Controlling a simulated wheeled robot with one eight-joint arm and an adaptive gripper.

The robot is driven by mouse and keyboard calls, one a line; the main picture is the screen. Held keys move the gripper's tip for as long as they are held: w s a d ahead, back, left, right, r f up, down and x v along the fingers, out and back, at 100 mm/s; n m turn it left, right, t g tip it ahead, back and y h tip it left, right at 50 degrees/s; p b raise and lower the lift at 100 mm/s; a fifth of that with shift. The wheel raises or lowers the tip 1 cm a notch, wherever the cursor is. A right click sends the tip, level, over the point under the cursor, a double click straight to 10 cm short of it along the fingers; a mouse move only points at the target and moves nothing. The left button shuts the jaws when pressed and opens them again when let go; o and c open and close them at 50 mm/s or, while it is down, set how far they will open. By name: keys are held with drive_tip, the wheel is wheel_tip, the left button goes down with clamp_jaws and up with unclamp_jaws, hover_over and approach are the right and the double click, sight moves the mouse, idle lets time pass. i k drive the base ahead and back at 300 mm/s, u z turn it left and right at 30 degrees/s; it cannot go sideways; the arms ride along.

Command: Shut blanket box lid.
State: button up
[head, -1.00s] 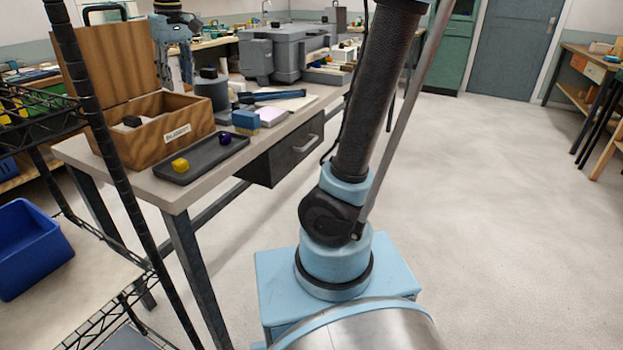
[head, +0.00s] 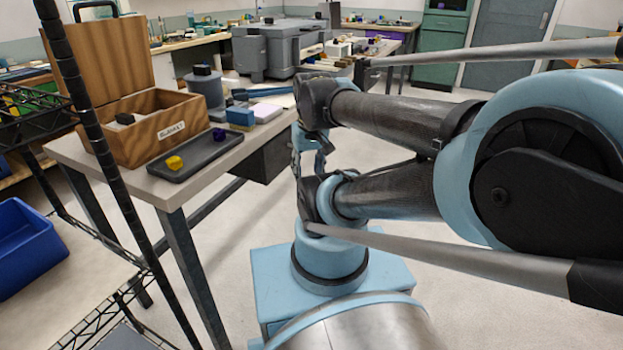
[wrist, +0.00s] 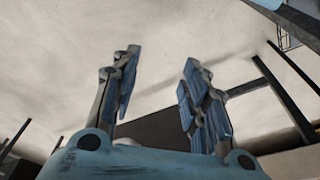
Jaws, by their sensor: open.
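The wooden blanket box (head: 146,132) stands on the workbench at the left in the head view, with a "BLANKET" label on its front. Its lid (head: 100,62) is up, standing nearly upright at the back, with a dark handle on its top edge. A dark item and a white item show inside the box. My gripper (wrist: 155,95) is open and empty in the wrist view, its fingers spread over pale floor. In the head view it is mostly hidden behind my folded arm, beyond the bench's right edge and well apart from the box.
A dark tray (head: 196,157) with a yellow piece (head: 174,163) and a purple piece lies in front of the box. A blue block (head: 240,117) and a grey cylinder stand to the right. A black wire rack (head: 92,150) rises at the near left. The floor at right is clear.

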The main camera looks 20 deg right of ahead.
sight(113, 56)
drive_tip(key=u, duration=1.3)
